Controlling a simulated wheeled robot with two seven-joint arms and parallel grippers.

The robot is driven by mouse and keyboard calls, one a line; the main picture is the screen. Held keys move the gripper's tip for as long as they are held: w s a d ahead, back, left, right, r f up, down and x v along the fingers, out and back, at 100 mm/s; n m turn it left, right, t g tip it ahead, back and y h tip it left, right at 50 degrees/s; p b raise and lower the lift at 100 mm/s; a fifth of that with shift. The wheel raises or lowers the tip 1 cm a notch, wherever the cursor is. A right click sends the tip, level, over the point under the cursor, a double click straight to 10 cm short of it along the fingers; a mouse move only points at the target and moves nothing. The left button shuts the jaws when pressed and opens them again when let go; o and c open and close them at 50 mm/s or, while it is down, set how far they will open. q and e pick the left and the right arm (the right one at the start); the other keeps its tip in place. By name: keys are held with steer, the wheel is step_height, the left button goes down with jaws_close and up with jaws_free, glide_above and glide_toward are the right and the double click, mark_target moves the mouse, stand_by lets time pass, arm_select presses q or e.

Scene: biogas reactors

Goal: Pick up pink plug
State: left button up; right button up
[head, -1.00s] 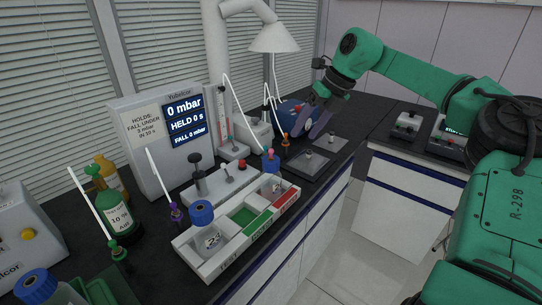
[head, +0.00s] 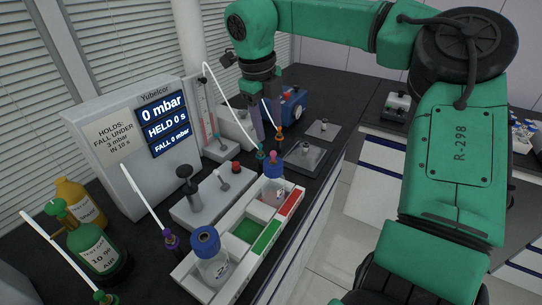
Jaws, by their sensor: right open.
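The pink plug (head: 273,155) is small and sits upright on the blue cap of a bottle (head: 274,170) at the far end of the white tray. My right gripper (head: 263,136) points down with its two grey-purple fingers apart and nothing seen between them. Its tips are just behind and above the pink plug in the picture, close to a teal plug (head: 260,153) and an orange plug (head: 279,135) with tubes. I cannot tell the exact gap to the pink plug. My left gripper is not in view.
The white tray (head: 205,283) has green and red sections and a blue-capped bottle (head: 205,242) at its near end. A display box (head: 115,160) reads 0 mbar. A valve block (head: 190,205) stands beside the tray. Thin white tubes rise near my gripper. Grey plates lie right of it.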

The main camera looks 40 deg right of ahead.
mark_target(273, 152)
steer(key=f, duration=0.3)
steer(key=shift+w+d+f, duration=0.1)
steer(key=shift+d+f, duration=0.05)
steer(key=shift+d, duration=0.25)
steer(key=f+p, duration=0.2)
steer(key=f, duration=0.1)
steer(key=d+f, duration=0.1)
steer(key=f, duration=0.1)
steer(key=shift+w+f+p, duration=0.15)
steer(key=shift+w+p, duration=0.1)
steer(key=shift+p, duration=0.15)
steer(key=shift+f, duration=0.15)
steer(key=shift+d, duration=0.1)
steer(key=shift+c, duration=1.2)
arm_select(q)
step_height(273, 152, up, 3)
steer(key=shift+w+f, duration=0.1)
arm_select(e)
jaws_close()
